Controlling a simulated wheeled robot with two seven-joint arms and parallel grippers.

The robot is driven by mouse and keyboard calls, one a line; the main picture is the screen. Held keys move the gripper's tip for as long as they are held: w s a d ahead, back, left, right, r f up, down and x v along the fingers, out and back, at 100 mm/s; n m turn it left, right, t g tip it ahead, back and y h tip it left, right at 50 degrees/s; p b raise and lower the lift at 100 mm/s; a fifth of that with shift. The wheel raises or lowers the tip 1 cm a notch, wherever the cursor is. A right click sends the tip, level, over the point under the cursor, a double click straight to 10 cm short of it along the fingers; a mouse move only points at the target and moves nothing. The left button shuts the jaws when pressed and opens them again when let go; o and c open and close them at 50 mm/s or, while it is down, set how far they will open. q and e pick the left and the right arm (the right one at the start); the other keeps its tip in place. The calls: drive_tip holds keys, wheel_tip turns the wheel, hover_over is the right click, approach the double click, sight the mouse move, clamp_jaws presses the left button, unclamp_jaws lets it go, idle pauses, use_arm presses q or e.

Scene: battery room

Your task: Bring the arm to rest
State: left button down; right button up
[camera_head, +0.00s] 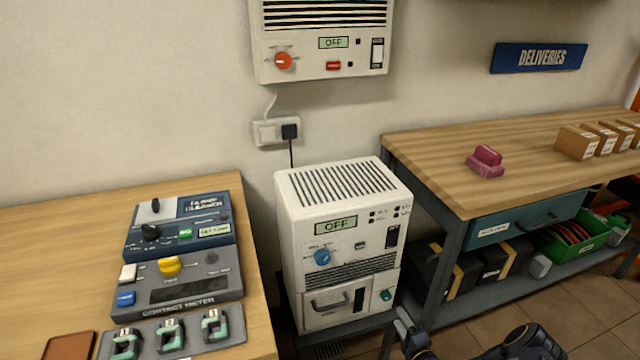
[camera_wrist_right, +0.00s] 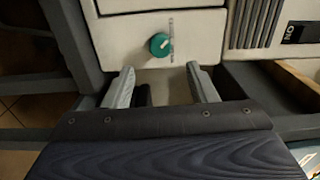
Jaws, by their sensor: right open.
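My right gripper (camera_head: 408,328) is at the bottom of the head view, low in front of the right side of the white floor unit (camera_head: 345,190). In the wrist view its two fingers (camera_wrist_right: 162,85) are spread apart with nothing held between them. The unit's teal knob (camera_wrist_right: 160,44) lies just beyond the fingertips, apart from them; it also shows in the head view (camera_head: 386,295). A dark, bent part of my arm (camera_head: 528,342) shows at the bottom right. My left gripper is not in view.
A wooden bench with a contact meter (camera_head: 180,285) stands at left. At right, a wooden workbench (camera_head: 450,165) carries a pink object (camera_head: 486,161) and cardboard boxes (camera_head: 577,142); its lower shelf holds a green bin (camera_head: 580,243). A wall unit (camera_head: 320,45) hangs above. Some floor is free at the lower right.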

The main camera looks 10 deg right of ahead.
drive_tip(key=a+r+n+g+y, duration=0.3)
drive_tip(key=a+r+n+y, duration=0.25)
drive_tip(key=r, duration=0.75)
drive_tip(key=a+r+n+g+y, duration=0.45)
drive_tip(key=a+r+y, duration=0.2)
drive_tip(key=r, duration=0.55)
drive_tip(key=s+a+r+n+g+h, duration=0.2)
drive_tip(key=s+a+r+n+g, duration=0.45)
drive_tip(key=s+r, duration=0.55)
drive_tip(key=s+r+m+t+h, duration=0.15)
drive_tip(key=s+h, duration=0.65)
drive_tip(key=s, duration=1)
wheel_tip(320, 180, up, 13)
drive_tip(key=p, duration=1.3)
drive_tip(key=shift+w+d, duration=0.15)
drive_tip(key=shift+d, duration=0.2)
